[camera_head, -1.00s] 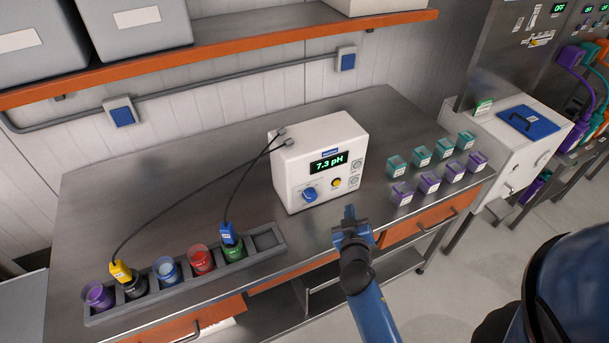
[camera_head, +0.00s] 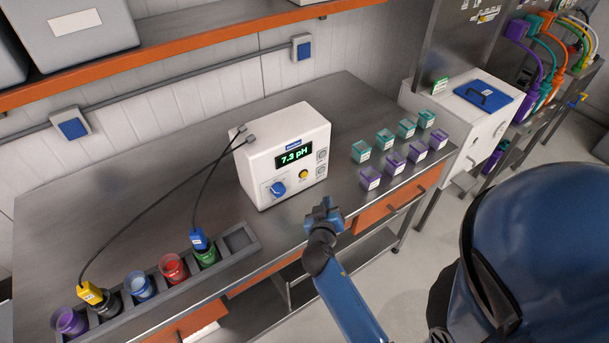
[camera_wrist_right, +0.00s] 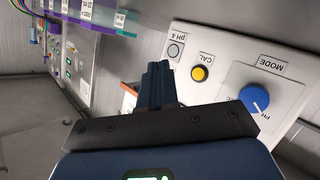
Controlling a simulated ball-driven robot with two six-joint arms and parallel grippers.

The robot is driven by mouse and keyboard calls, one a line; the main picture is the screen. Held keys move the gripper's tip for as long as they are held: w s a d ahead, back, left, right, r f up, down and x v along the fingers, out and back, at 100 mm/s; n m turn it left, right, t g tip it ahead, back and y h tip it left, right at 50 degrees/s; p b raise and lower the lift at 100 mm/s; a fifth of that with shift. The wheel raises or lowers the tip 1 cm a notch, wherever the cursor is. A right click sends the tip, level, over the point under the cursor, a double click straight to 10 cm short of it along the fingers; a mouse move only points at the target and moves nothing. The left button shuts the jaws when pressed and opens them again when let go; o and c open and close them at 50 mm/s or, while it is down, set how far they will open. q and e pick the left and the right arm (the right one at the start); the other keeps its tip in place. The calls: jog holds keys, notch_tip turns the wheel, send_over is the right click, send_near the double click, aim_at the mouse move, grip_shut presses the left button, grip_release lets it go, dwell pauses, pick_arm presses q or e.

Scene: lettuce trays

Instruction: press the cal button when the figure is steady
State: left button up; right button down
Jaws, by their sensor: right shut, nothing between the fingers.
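The white pH meter (camera_head: 262,165) stands on the steel bench, its lit display (camera_head: 294,156) reading 7.3 pH in green. The yellow CAL button (camera_head: 303,174) is on its front, right of the blue mode knob (camera_head: 278,188). In the right wrist view the CAL button (camera_wrist_right: 199,73) and the knob (camera_wrist_right: 254,98) face me. My right gripper (camera_head: 326,207) is shut and empty, in front of and below the button, apart from it. Its closed fingers (camera_wrist_right: 157,82) show beside the button in the right wrist view. My left gripper is not in view.
A grey rack (camera_head: 240,242) at left holds several coloured cups. A blue probe (camera_head: 199,239) is at the green cup, a yellow one (camera_head: 89,292) at a dark cup. An orange-edged shelf (camera_head: 190,57) runs above.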

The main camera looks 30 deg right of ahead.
aim_at(304, 175)
jog(key=shift+w+a, duration=0.1)
jog(key=shift+w, duration=0.6)
jog(key=w, duration=0.4)
jog(key=shift+w+a, duration=0.1)
jog(key=shift+a, duration=0.05)
jog(key=shift+w+f+b, duration=0.1)
jog(key=shift+w+b, duration=0.3)
jog(key=shift+b, duration=0.05)
jog(key=shift+w+a+b, duration=0.1)
jog(key=shift+w+b, duration=0.2)
jog(key=shift+w, duration=0.6)
jog(key=shift+w+b, duration=0.6)
jog(key=shift+w, duration=0.25)
dwell(1.1)
jog(key=shift+s, duration=0.2)
dwell(0.5)
jog(key=shift+s, duration=0.65)
jog(key=shift+s, duration=0.1)
